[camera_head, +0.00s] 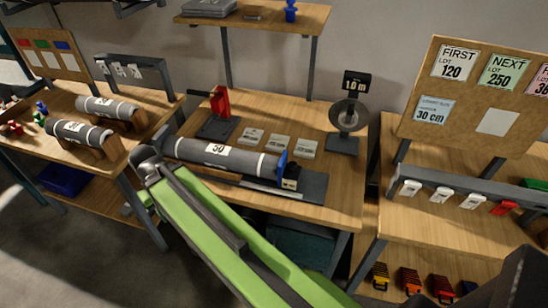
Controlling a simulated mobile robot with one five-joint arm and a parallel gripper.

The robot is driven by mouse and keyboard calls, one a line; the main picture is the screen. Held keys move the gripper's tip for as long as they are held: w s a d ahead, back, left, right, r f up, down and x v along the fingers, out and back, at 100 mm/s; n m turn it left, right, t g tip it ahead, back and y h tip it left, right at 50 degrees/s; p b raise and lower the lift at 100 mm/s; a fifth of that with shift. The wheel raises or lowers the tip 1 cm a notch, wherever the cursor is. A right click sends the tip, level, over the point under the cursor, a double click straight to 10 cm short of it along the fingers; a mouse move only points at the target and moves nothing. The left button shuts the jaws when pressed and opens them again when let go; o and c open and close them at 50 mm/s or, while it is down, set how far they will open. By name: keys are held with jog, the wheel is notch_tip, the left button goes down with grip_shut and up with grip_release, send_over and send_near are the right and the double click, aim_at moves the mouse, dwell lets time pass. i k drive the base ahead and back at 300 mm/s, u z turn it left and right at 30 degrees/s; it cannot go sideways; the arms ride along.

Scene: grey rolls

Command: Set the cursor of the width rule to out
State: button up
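A grey roll (215,155) with white bands and a number label lies on the middle bench. Along its front is a dark strip with a pale stripe (262,187), perhaps the width rule; its markings are too small to read. A blue disc (282,160) and a small black-and-tan block (291,177) stand at the roll's right end. I cannot tell which part is the cursor or where it is set. My green arm crosses in front and hides part of the strip. My dark gripper (147,160) is near the roll's left end; its fingers are not clear.
A red-handled device (219,105), several pale cards (279,143) and a dark round-headed stand (348,118) are on the middle bench (330,195). The left bench holds banded rolls (108,108). A sign board (480,95) and tagged rail (455,188) stand at right.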

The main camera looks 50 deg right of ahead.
aim_at(289, 176)
jog(key=z, duration=0.25)
jog(key=k, duration=1.4)
jog(key=u, duration=0.45)
jog(key=i, duration=1)
jog(key=u, duration=0.1)
